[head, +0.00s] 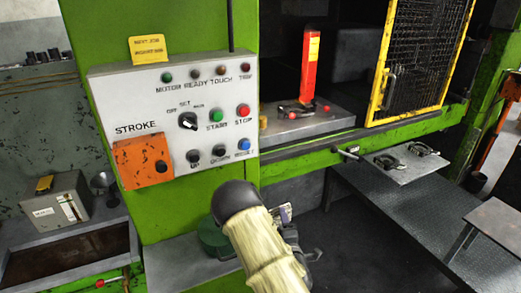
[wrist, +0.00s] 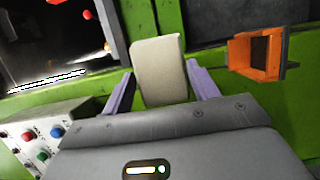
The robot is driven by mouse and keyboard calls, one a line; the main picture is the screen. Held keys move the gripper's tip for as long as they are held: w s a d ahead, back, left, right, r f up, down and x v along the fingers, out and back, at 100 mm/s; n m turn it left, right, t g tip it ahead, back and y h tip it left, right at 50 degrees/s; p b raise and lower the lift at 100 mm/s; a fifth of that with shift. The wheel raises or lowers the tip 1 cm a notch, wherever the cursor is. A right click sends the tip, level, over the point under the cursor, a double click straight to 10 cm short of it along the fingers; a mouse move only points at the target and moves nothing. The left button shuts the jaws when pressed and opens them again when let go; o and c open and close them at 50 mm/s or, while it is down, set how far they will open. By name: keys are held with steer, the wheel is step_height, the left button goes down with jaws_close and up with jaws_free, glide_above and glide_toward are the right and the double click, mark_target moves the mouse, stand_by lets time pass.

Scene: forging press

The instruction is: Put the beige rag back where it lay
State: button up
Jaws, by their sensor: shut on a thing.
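The beige rag (wrist: 160,70) stands up as a flat, folded-looking pad between the two purple fingers of my gripper (wrist: 161,88) in the wrist view. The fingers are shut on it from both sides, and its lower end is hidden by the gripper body. In the head view my gripper (head: 287,214) is partly hidden behind my pale arm, below and right of the control panel. The rag cannot be clearly made out there. The place where the rag lay cannot be told from these frames.
A control panel (head: 205,85) with buttons and an orange plate is on the green press column. A grey ledge (head: 180,268) with a green round object (head: 214,238) is below it. An orange open box (wrist: 242,52) is right of the rag. A yellow mesh guard (head: 384,65) stands right.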

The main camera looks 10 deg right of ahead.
steer(key=s+f, duration=0.4)
steer(key=f, duration=0.7)
steer(key=shift+s+f, duration=0.25)
steer(key=shift+s, duration=0.1)
